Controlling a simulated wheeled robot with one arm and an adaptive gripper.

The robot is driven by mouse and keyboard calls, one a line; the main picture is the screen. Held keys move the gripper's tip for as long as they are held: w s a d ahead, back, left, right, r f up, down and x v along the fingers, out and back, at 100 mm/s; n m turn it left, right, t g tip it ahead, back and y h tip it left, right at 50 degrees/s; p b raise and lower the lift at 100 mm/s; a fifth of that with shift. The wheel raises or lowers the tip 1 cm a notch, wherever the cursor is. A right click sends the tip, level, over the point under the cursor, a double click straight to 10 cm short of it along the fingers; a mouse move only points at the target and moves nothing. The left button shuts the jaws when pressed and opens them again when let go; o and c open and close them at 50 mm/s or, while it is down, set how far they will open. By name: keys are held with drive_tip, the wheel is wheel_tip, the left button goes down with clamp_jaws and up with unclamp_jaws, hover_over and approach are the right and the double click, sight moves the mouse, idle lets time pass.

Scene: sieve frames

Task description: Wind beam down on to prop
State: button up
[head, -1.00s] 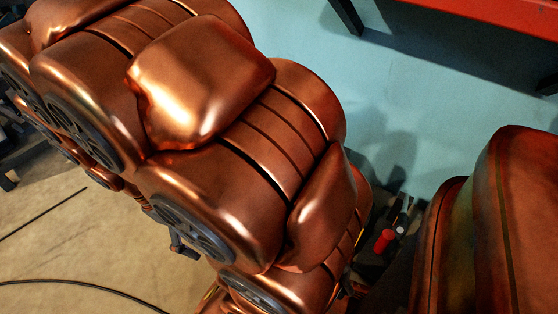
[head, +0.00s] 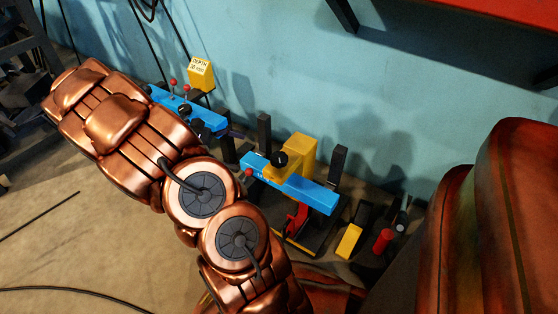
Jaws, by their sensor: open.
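A blue beam (head: 320,198) lies between dark upright posts, with a yellow block (head: 303,150) and a black knob (head: 280,158) at its middle. A red part (head: 297,216) shows below this beam; I cannot tell whether it is the prop or whether it touches the beam. A second blue beam (head: 207,117) with red-tipped levers stands behind my arm, partly hidden. My copper arm crosses the left and middle of the head view. My gripper is not visible.
A yellow sign (head: 201,73) reads "DEPTH 30 mm". A small yellow block (head: 349,241) and a red cylinder (head: 383,241) stand right of the near beam. A red-edged shelf (head: 480,20) overhangs at the upper right. Cables lie on the clear floor at left.

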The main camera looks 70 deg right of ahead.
drive_tip(key=w+d+f+n+g+h, duration=0.1)
drive_tip(key=d+f+n+g+h, duration=0.1)
drive_tip(key=d+f, duration=0.55)
drive_tip(key=n+g+h+b, duration=0.1)
drive_tip(key=n+b, duration=0.1)
drive_tip(key=n, duration=0.1)
approach(279, 159)
drive_tip(key=s+d+f, duration=0.1)
drive_tip(key=s+d, duration=0.1)
drive_tip(key=s, duration=0.1)
drive_tip(key=b+x, duration=0.1)
drive_tip(key=x, duration=0.1)
drive_tip(key=b+x, duration=0.1)
drive_tip(key=x, duration=0.2)
drive_tip(key=shift+d+f, duration=0.1)
drive_tip(key=shift+d, duration=0.2)
drive_tip(key=shift+s+d+b, duration=0.35)
drive_tip(key=shift+s+b, duration=0.05)
drive_tip(key=shift+s, duration=0.15)
drive_tip(key=shift+h, duration=0.3)
drive_tip(key=c, duration=1.2)
